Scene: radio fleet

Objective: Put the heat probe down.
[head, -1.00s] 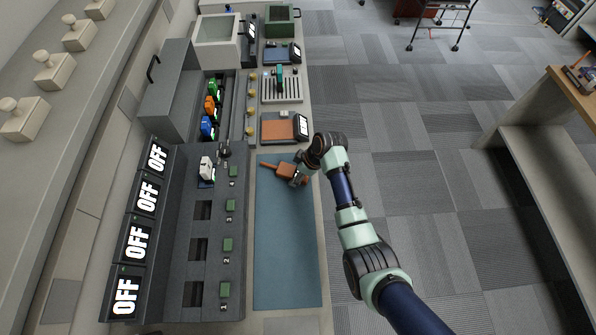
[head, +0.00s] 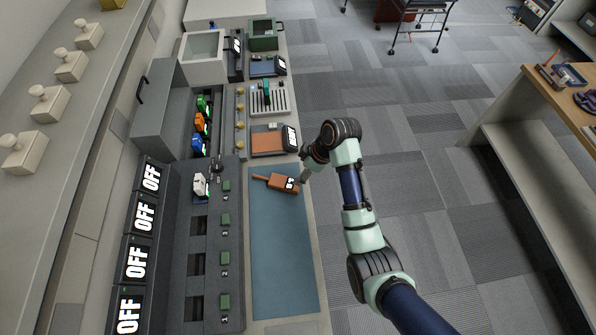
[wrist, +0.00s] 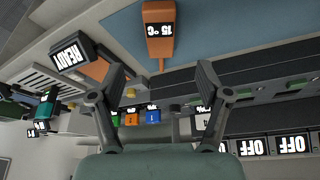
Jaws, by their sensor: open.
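The heat probe is an orange handheld body with a thin tip and a small display. It lies on the blue mat (head: 282,260) near the mat's far end, and the probe (head: 275,182) points its tip to the left. In the wrist view the probe (wrist: 158,35) shows at the top centre, its display reading 15 °C. My gripper (head: 306,176) is just right of the probe in the head view. In the wrist view my gripper (wrist: 163,82) has its two fingers wide apart with nothing between them, apart from the probe.
An orange-topped device (head: 268,142) with a READY display stands beyond the mat. A slotted tray (head: 268,98) is behind it. Left of the mat is a dark panel with green buttons (head: 225,217), slots and OFF displays (head: 138,256). Most of the mat is clear.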

